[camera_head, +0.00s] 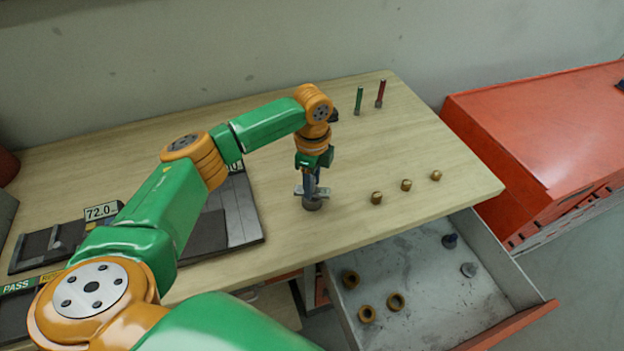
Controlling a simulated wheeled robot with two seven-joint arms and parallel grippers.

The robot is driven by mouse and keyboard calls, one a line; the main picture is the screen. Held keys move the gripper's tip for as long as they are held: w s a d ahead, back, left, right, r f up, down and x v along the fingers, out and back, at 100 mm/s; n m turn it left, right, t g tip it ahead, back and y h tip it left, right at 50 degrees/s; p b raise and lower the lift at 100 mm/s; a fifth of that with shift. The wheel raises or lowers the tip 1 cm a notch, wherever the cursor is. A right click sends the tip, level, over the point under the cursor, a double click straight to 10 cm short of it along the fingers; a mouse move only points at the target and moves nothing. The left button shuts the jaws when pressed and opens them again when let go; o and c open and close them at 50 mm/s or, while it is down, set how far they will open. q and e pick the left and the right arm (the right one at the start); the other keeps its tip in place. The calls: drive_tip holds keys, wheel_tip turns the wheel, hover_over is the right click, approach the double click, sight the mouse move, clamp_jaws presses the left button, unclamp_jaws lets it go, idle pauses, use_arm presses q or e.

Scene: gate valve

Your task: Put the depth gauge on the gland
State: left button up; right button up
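My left gripper (312,176) points straight down over the middle of the table. It appears shut on a slim dark upright piece with a pale metal crossbar, which looks like the depth gauge (322,192). The fingers hide much of it. Directly below the crossbar is a small round grey part, likely the gland (312,205), standing on the wooden table. The crossbar is on or just above its top; I cannot tell whether they touch. My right gripper is not in view.
Several brass nuts (406,185) stand in a row on the table (440,150) to the right. Green (359,100) and red (380,93) markers stand behind. An open drawer (450,290) holds rings and small parts. A dark tray (240,212) and display (101,211) lie left.

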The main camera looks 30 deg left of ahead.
use_arm(q)
drive_tip(key=shift+o, duration=0.4)
drive_tip(key=shift+r, duration=0.1)
drive_tip(key=shift+r, duration=0.25)
wheel_tip(320, 180, up, 9)
drive_tip(key=b, duration=0.2)
drive_tip(key=shift+r+b, duration=0.15)
drive_tip(key=shift+b, duration=0.25)
wheel_tip(320, 180, up, 2)
drive_tip(key=shift+r+p, duration=0.2)
drive_tip(key=shift+p, duration=0.35)
drive_tip(key=shift+f, duration=0.1)
